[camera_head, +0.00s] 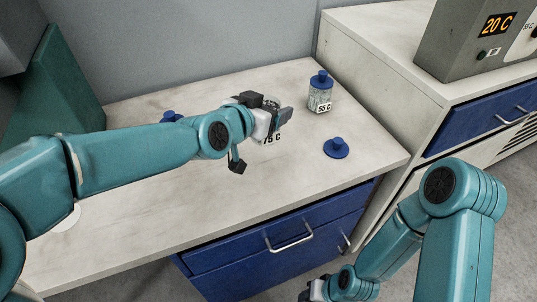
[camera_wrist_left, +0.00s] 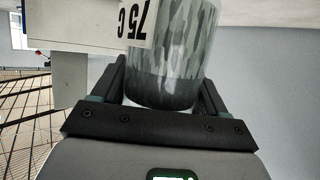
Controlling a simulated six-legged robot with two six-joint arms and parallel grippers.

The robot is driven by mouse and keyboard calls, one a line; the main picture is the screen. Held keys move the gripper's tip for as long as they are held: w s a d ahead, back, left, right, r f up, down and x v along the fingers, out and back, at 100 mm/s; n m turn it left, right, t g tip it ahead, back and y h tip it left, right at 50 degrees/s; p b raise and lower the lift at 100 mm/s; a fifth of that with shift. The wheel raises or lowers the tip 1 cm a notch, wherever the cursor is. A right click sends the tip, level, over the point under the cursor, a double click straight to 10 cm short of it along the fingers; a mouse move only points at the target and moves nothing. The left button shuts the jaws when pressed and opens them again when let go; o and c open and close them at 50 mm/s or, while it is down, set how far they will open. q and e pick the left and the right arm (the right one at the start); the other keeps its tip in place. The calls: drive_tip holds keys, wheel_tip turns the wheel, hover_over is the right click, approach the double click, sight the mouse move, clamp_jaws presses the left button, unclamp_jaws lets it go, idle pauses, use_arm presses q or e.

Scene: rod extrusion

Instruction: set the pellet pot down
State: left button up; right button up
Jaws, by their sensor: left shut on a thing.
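The pellet pot with a white 75 C label (camera_head: 272,139) is mostly hidden behind my left gripper (camera_head: 274,118) in the head view. The gripper is shut on it over the middle of the worktable. In the left wrist view the clear pot (camera_wrist_left: 172,60), with grey-green mottled contents, sits between the two fingers of the left gripper (camera_wrist_left: 160,92). I cannot tell whether its base touches the table. My right gripper (camera_head: 316,291) is only partly in view at the bottom edge, low in front of the drawers, and its fingers cannot be made out.
A second pot labelled 55 C (camera_head: 320,93) with a blue lid stands behind and to the right. A loose blue lid (camera_head: 336,149) lies on the worktable (camera_head: 225,205). Another blue lid (camera_head: 171,116) shows behind my left arm. A grey 20 C unit (camera_head: 478,45) stands right.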

use_arm(q)
wheel_tip(320, 180, down, 3)
drive_tip(key=shift+f+b, duration=0.1)
drive_tip(key=shift+b, duration=0.3)
wheel_tip(320, 180, down, 6)
drive_tip(key=shift+f+b, duration=0.1)
drive_tip(key=shift+b, duration=0.65)
use_arm(e)
wheel_tip(320, 180, down, 3)
drive_tip(key=shift+s+f, duration=0.1)
drive_tip(key=shift+f, duration=0.05)
use_arm(q)
drive_tip(key=shift+f, duration=0.1)
drive_tip(key=o, duration=1.6)
drive_tip(key=shift+c, duration=0.2)
use_arm(e)
drive_tip(key=shift+f, duration=0.15)
